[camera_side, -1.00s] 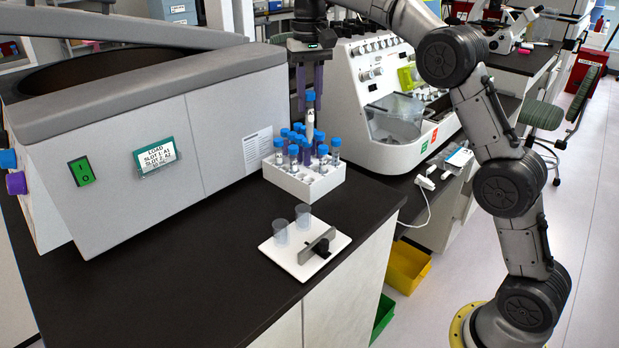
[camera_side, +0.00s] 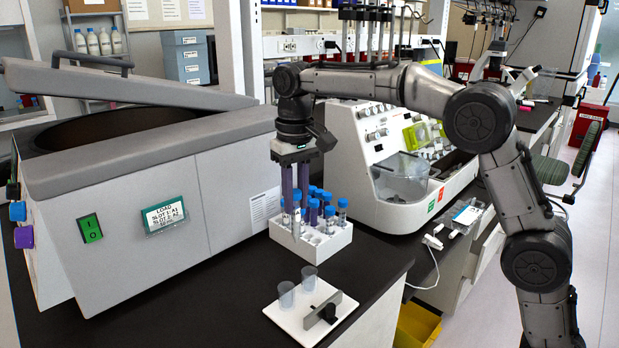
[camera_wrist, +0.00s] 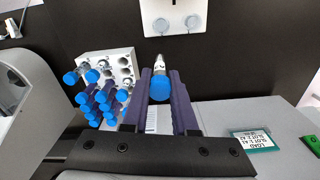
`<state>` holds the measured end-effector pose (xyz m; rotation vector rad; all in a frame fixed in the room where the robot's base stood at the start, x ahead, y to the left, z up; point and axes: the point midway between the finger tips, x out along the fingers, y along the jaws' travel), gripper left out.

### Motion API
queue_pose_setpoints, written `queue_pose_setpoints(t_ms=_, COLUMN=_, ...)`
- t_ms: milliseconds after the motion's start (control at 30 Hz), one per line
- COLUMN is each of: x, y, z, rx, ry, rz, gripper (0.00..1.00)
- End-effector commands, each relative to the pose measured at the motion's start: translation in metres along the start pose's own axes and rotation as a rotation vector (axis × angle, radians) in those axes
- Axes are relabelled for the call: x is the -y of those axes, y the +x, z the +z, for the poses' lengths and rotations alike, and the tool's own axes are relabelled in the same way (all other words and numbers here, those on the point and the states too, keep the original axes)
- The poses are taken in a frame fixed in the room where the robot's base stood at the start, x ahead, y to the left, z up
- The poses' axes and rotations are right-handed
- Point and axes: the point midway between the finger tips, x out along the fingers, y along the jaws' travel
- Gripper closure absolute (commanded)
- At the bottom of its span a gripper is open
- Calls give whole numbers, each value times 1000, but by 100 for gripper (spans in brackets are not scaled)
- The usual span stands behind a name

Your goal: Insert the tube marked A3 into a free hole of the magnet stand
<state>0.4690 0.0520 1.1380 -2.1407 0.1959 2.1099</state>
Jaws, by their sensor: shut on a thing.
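My gripper (camera_side: 295,205) is shut on a blue-capped tube (camera_wrist: 159,65), held upright with the cap between the fingers. Its label cannot be read. In the side view the tube overlaps the front left of the white rack; in the wrist view it is to the right of the rack, clear of it. The holders look empty. The stand also shows at the top of the wrist view (camera_wrist: 158,27).
The white rack (camera_side: 311,244) holds several blue-capped tubes and has some open holes. A large grey centrifuge (camera_side: 235,195) stands left of it, a white processor (camera_side: 385,205) behind right. The black bench is clear between rack and stand. Its edge lies to the right.

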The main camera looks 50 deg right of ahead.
Motion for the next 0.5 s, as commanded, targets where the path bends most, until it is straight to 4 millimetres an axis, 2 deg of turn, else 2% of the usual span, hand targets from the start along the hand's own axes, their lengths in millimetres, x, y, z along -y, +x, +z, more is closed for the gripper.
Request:
queue_pose_setpoints(t_ms=33, x=15, y=1, z=14, rx=1, ry=-48, rz=0, gripper=100)
queue_pose_setpoints(t_ms=200, x=46, y=2, z=45, rx=7, ry=-145, rz=2, gripper=100)
queue_pose_setpoints(t_ms=333, x=58, y=-3, z=54, rx=1, ry=-177, rz=-1, gripper=100)
queue_pose_setpoints(t_ms=500, x=61, y=-4, z=55, rx=-1, ry=-184, rz=-2, gripper=100)
